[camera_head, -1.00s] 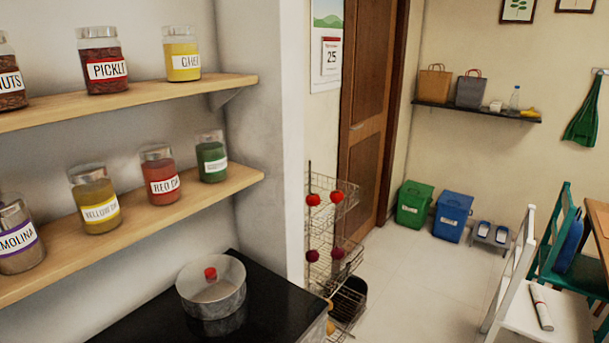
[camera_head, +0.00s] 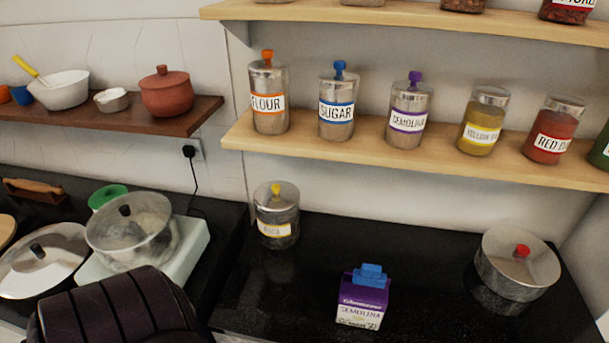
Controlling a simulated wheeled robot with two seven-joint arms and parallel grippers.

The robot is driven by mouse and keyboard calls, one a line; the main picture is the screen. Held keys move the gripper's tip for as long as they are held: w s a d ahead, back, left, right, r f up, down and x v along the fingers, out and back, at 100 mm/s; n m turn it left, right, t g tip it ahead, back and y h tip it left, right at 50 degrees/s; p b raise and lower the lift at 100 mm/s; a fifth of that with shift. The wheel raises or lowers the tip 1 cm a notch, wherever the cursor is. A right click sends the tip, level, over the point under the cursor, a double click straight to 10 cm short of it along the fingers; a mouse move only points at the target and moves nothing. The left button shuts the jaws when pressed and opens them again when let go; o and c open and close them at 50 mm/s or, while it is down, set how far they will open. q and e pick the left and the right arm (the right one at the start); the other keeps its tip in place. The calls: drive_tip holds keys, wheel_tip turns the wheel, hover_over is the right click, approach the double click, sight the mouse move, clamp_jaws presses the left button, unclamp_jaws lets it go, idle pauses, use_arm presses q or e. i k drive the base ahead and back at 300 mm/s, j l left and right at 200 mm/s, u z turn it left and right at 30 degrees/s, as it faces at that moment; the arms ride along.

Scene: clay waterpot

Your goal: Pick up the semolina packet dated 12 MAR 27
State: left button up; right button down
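A small purple and white semolina packet (camera_head: 362,305) stands upright on the black counter near its front edge. A blue clip (camera_head: 369,275) sits on its top. Its front label reads SEMOLINA, with a line of date-like print below that is too small to read surely. A semolina jar (camera_head: 409,112) with a purple knob and purple-edged label stands on the lower shelf above. Neither of my grippers shows in the head view.
A rice jar (camera_head: 277,215) stands left of the packet and a steel pot (camera_head: 516,267) with a red knob stands right. The counter (camera_head: 420,240) around the packet is clear. The lower shelf (camera_head: 355,151) overhangs the back. A dark ribbed bag-like object (camera_head: 118,312) fills the front left.

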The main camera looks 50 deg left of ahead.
sight(359, 306)
drive_tip(key=u, duration=0.9)
drive_tip(key=k+l+u, duration=0.2)
drive_tip(key=u, duration=0.2)
drive_tip(key=k+l+u, duration=0.2)
drive_tip(key=u, duration=0.2)
drive_tip(key=l, duration=0.1)
